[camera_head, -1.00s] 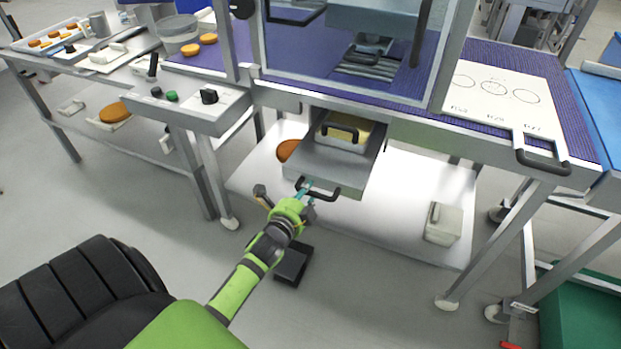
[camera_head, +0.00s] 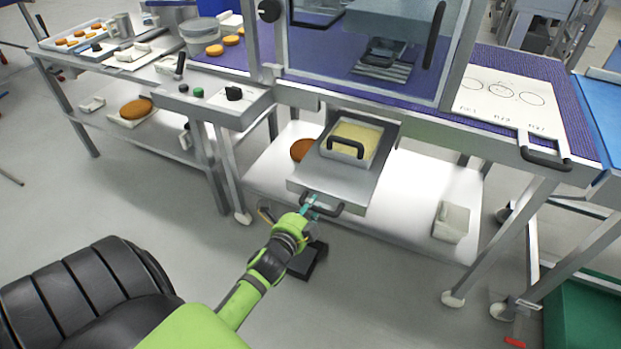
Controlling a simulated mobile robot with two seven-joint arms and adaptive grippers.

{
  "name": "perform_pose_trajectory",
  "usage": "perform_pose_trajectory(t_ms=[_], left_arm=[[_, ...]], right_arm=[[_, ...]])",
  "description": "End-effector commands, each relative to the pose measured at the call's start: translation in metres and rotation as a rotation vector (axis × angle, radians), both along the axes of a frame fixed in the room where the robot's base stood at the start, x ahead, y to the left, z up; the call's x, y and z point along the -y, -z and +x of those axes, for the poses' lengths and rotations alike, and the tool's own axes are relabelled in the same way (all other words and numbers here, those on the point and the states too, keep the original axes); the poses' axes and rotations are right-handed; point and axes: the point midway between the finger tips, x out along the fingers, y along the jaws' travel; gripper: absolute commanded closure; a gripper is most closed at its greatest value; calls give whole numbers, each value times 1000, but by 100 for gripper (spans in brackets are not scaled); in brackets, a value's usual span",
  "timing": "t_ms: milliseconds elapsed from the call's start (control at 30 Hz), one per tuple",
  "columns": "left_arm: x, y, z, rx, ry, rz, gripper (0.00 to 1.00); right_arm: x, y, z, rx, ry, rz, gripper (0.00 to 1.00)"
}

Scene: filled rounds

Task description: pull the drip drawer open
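The drip drawer (camera_head: 345,196) is a grey metal drawer under the machine, sticking out toward me. A tray with pale yellow contents (camera_head: 358,137) and a black handle shows inside it. The drawer's black front handle (camera_head: 328,210) is at its front edge. My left gripper (camera_head: 311,203) is at the left part of this handle, with teal fingertips at the bar. The fingers are small and partly hidden by the wrist, so I cannot see clearly how far they are closed. My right gripper is not in view.
A white lower shelf (camera_head: 400,215) lies below the drawer, with a brown round (camera_head: 303,150) and a white container (camera_head: 451,222) on it. A control box (camera_head: 215,100) stands left of the machine. A black pedal-like block (camera_head: 305,262) is on the floor beneath.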

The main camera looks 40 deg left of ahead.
Motion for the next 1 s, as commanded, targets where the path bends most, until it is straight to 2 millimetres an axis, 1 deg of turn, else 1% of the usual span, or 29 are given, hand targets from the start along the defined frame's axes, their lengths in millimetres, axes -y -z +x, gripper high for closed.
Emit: perform_pose_trajectory(t_ms=[33, 67, 100, 333, 400, 500, 567, 633, 900, 1000], left_arm=[[-1, 0, 0, 0, -1, 1, 69], [-1, 0, 0, 0, -1, 1, 57], [-1, 0, 0, 0, -1, 1, 51], [0, 0, 0, 0, -1, 1, 51], [0, 0, 0, 0, 0, 1, 51], [1, -1, -6, -1, 0, 0, 51], [3, -2, -13, -2, 0, 0, 51], [6, -4, -25, -3, 0, -1, 51], [19, -16, -80, -3, -1, -3, 51], [23, -20, -96, -3, -1, 0, 51]], right_arm=[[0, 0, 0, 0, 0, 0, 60], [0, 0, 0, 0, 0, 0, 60], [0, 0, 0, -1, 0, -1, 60], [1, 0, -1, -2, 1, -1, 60], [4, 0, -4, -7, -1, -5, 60], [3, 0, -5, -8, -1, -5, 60], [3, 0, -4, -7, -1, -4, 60], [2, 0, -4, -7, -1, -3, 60], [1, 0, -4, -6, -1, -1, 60], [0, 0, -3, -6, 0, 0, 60]])
